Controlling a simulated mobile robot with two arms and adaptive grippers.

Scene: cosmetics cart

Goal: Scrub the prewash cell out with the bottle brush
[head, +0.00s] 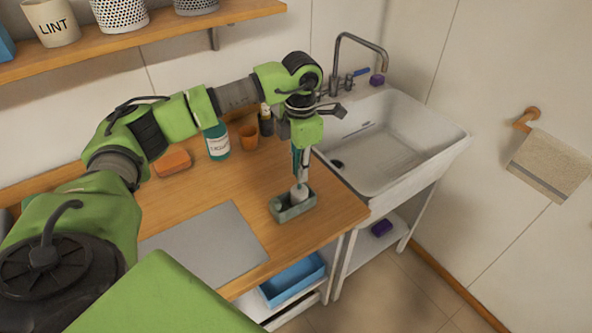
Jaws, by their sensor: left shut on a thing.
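A small grey-green box (281,214) with open compartments lies on the wooden counter, near the edge by the sink; I take it to hold the prewash cell. My left gripper (301,150) is above it, pointing down, shut on the bottle brush. The brush stands nearly upright, with a teal upper part and a pale head (299,192) low in the box. The head hides part of the inside, so I cannot tell exactly which compartment it is in or whether it touches the floor. My right gripper is not in view.
Behind are an orange sponge (173,162), a teal-labelled bottle (217,142), an orange cup (248,136) and a dark bottle (266,120). A grey mat (205,250) lies left of the box. A white sink (400,150) with a tap (360,42) is right. A shelf (140,40) hangs above.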

